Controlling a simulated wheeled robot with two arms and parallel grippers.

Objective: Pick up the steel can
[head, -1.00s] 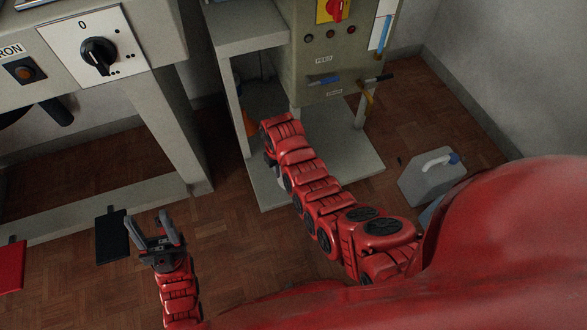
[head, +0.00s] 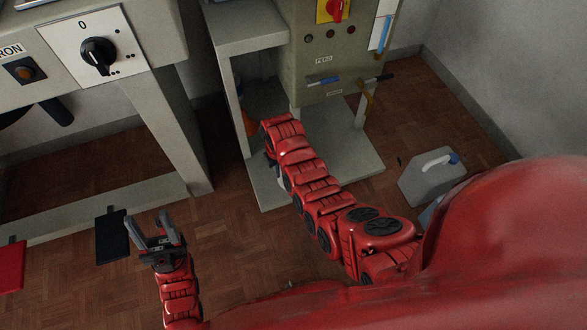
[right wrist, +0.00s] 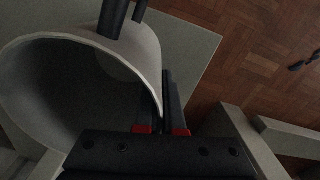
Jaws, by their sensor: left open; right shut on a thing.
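The steel can shows in the right wrist view as a hollow grey cylinder (right wrist: 145,42) with its open mouth toward the camera. My right gripper (right wrist: 163,102) is shut on the can's wall at its right side, one finger inside the rim and one outside. In the head view my right arm reaches down to the base of the grey machine, and its gripper is hidden behind the forearm. A small pale patch beside the wrist may be the can; I cannot tell. My left gripper (head: 149,222) is open and empty above the floor at the lower left.
A grey jerrycan (head: 425,182) stands on the floor to the right. Black (head: 112,238) and red (head: 11,268) pedals lie at the left.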

